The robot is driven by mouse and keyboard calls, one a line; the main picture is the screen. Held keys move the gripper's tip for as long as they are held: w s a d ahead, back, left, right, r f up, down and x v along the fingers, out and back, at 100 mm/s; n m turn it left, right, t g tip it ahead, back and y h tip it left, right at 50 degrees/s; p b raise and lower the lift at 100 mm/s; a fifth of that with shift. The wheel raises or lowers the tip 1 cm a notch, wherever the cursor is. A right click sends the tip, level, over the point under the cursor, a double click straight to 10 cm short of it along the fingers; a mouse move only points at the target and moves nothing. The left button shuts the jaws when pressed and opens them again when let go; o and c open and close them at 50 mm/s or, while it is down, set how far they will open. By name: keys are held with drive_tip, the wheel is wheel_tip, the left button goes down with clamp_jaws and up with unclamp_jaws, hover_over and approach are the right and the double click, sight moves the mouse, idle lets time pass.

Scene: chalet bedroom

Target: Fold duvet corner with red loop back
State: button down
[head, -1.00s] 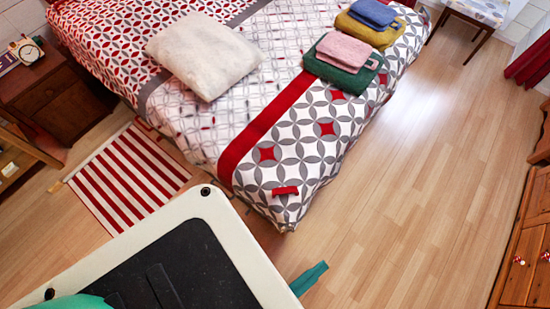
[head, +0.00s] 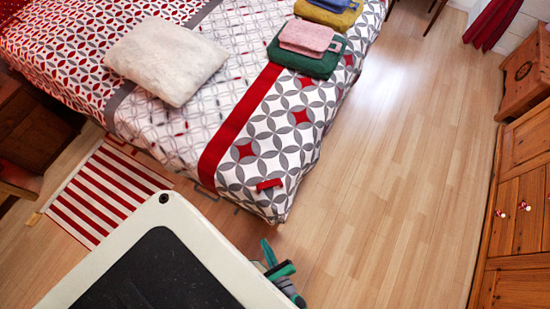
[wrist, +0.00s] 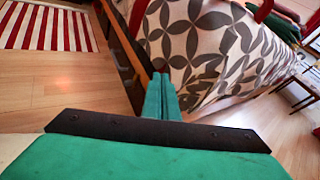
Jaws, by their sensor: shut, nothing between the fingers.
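The duvet (head: 275,140) lies spread on the bed, white with grey petal shapes, red diamonds and a red band. Its near corner hangs at the bed's foot. The small red loop (head: 269,185) lies on the pattern near that corner. My gripper, with green fingers, is at the bottom of the head view, in front of the corner and apart from it, partly hidden by my base. In the wrist view my gripper (wrist: 161,74) has its fingers together and empty, pointing toward the hanging patterned duvet (wrist: 195,50). I cannot clearly make out the loop there.
A cream pillow (head: 167,60) and folded pink (head: 307,37), green, mustard and blue cloths lie on the bed. A striped red and white rug (head: 100,195) is left of the corner. Wooden cabinets (head: 515,225) stand at right. The wooden floor (head: 400,190) between is clear.

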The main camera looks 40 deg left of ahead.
drive_tip(key=w+d+r+m+t+y, duration=0.1)
drive_tip(key=w+r+m+t+y, duration=0.35)
drive_tip(key=w+r, duration=0.35)
drive_tip(key=x, duration=0.9)
drive_tip(key=shift+w+t, duration=0.35)
drive_tip(key=shift+w, duration=0.05)
drive_tip(key=shift+a+r+h, duration=0.15)
drive_tip(key=shift+r+h, duration=0.05)
drive_tip(key=shift+h, duration=0.15)
